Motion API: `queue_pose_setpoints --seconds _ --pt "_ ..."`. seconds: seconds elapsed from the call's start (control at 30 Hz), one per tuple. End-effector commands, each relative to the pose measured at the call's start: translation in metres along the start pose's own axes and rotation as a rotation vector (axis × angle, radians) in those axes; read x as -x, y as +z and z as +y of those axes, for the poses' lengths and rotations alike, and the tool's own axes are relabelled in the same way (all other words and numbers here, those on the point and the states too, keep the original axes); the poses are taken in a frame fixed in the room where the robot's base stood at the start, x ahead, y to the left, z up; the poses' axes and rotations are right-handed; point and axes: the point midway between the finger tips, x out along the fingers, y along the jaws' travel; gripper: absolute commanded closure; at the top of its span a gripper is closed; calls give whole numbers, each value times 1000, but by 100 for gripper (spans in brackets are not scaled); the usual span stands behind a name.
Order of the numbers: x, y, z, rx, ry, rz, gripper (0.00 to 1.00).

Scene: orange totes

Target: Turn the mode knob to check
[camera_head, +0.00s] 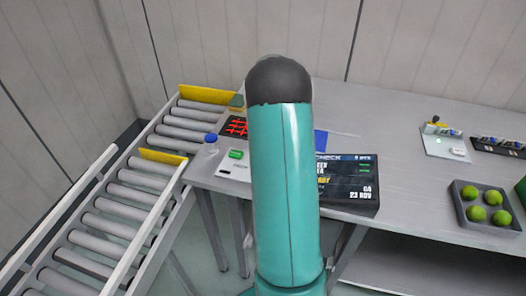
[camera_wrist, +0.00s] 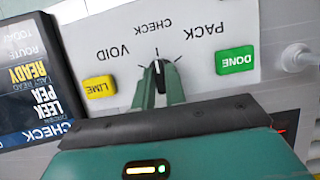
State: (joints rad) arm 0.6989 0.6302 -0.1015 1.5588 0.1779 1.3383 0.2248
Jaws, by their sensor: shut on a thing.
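The mode knob (camera_wrist: 158,69) is small and dark on a white panel (camera_wrist: 212,20) in the wrist view, which shows the labels upside down. VOID, CHECK and PACK are printed around it with short tick marks. The knob's tip appears to point at the CHECK tick. My gripper (camera_wrist: 159,76) is shut on the knob, a green finger on each side. A screen (camera_head: 347,183) reads CHECK at its top; it also shows in the wrist view (camera_wrist: 30,80). In the head view my arm hides the gripper and knob.
A green DONE button (camera_wrist: 236,60) and a yellow LIME button (camera_wrist: 99,88) flank the knob. A blue-capped bottle (camera_head: 211,146) stands near the panel's left. A roller conveyor (camera_head: 120,215) is left. A dark tray (camera_head: 480,226) of limes and a small switch panel (camera_head: 445,147) are right.

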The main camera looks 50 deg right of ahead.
Motion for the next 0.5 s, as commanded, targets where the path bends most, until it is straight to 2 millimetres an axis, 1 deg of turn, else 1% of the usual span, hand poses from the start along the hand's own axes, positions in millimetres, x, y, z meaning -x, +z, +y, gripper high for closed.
queue_pose_setpoints --seconds 0.03,0.07,0.1,0.17,0.4,0.5 --pt "1 0 0 0 -1 4 100" --pt "1 0 0 0 -1 4 83" --pt "1 0 0 0 -1 4 76" --pt "1 0 0 -1 -1 3 65" --pt "1 0 0 -1 -1 2 65" --pt "4 0 0 -1 -1 3 65"
